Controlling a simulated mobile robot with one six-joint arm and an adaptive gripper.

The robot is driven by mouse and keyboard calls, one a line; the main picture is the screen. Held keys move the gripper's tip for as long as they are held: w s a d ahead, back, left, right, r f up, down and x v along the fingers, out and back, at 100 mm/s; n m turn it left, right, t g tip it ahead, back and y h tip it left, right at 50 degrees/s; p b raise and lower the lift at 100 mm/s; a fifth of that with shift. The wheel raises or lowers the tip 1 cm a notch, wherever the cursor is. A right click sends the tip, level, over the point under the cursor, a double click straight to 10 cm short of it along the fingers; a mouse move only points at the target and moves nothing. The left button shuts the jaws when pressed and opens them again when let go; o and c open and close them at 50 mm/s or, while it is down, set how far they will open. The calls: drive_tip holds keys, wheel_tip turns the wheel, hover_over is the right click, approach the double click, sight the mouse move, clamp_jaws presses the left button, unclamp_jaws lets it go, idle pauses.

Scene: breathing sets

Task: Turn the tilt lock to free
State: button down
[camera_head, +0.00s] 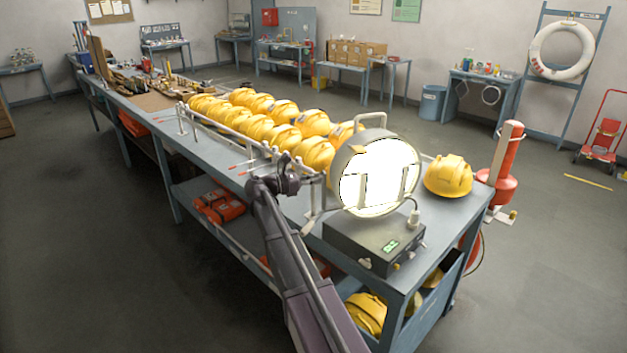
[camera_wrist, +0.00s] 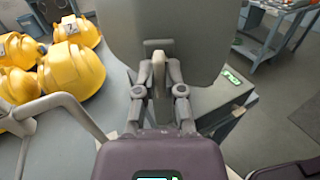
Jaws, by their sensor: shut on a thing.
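The round lamp (camera_head: 375,175) stands on a dark control box (camera_head: 375,243) at the near end of the bench, its white face lit. In the wrist view the back of its grey housing (camera_wrist: 190,35) fills the top middle. A narrow grey lever (camera_wrist: 158,72) stands against the housing; I take it for the tilt lock. My gripper (camera_wrist: 158,92) is shut on this lever, one finger on each side. Its lock marking is not readable. In the head view my arm reaches up to the lamp's left side, and the fingertips cannot be made out.
Rows of yellow helmets (camera_head: 255,125) fill the bench left of and behind the lamp. One helmet (camera_head: 448,175) sits right of it. A grey bent tube (camera_wrist: 60,103) passes left of my gripper. A red-and-white post (camera_head: 505,160) stands beyond the bench end.

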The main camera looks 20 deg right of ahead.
drive_tip(key=shift+s+f, duration=0.1)
drive_tip(key=shift+s, duration=0.05)
drive_tip(key=c, duration=0.7)
unclamp_jaws()
drive_tip(key=shift+d, duration=0.15)
drive_tip(key=shift+c, duration=0.2)
drive_tip(key=w+a, duration=0.1)
drive_tip(key=a, duration=1.1)
drive_tip(key=shift+w, duration=0.3)
drive_tip(key=shift+s, duration=0.1)
